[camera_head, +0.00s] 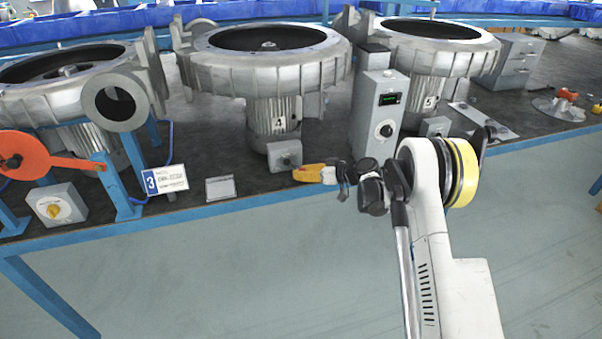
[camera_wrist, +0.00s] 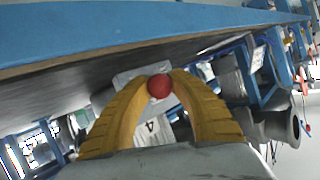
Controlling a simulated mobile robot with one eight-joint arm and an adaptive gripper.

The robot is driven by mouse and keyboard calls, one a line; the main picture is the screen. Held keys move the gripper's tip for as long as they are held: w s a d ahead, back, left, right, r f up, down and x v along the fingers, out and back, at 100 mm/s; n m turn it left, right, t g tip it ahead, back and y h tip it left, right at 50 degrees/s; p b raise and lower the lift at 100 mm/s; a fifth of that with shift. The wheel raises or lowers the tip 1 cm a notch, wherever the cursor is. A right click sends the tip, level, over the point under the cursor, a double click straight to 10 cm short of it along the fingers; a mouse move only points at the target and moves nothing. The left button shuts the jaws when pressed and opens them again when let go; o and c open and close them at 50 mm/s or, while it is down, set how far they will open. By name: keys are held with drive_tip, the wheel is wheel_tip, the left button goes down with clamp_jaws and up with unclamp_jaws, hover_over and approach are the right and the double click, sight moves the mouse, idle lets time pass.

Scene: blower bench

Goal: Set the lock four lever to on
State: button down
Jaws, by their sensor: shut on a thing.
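Blower four (camera_head: 272,115) bears a "4" label and has a small grey box (camera_head: 285,156) at its foot near the bench's front edge. My yellow-fingered gripper (camera_head: 300,174) is just in front of and below this box. In the wrist view, a round red knob (camera_wrist: 160,87) sits between the two yellow fingertips, which are shut on it. It appears to be the end of the lock four lever; the rest of the lever is hidden. A grey plate (camera_wrist: 132,74) and the "4" label (camera_wrist: 152,128) show behind. The lever's on or off position cannot be told.
A tall grey control box (camera_head: 377,115) with a green display stands right of blower four. A small blank plate (camera_head: 220,188) and a "3" sign (camera_head: 165,181) stand left. A box with a yellow knob (camera_head: 55,207) is farther left. The floor in front is clear.

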drive_tip(key=c, duration=1.1)
unclamp_jaws()
drive_tip(key=shift+d, duration=0.1)
drive_tip(key=v, duration=1.2)
drive_tip(key=shift+r, duration=0.15)
drive_tip(key=s+a+r+m+g+h, duration=0.2)
drive_tip(key=s+r+m+h, duration=0.3)
drive_tip(key=s+r, duration=1.1)
drive_tip(key=s+d+f+m+h, duration=0.1)
drive_tip(key=s+d+h, duration=0.1)
drive_tip(key=s, duration=1)
drive_tip(key=s+d+f+m+t+h, duration=0.1)
drive_tip(key=s+d+m+h, duration=0.1)
drive_tip(key=s, duration=1)
drive_tip(key=shift+d+f+h, duration=0.35)
drive_tip(key=shift+d+h, duration=0.35)
drive_tip(key=shift+h, duration=0.2)
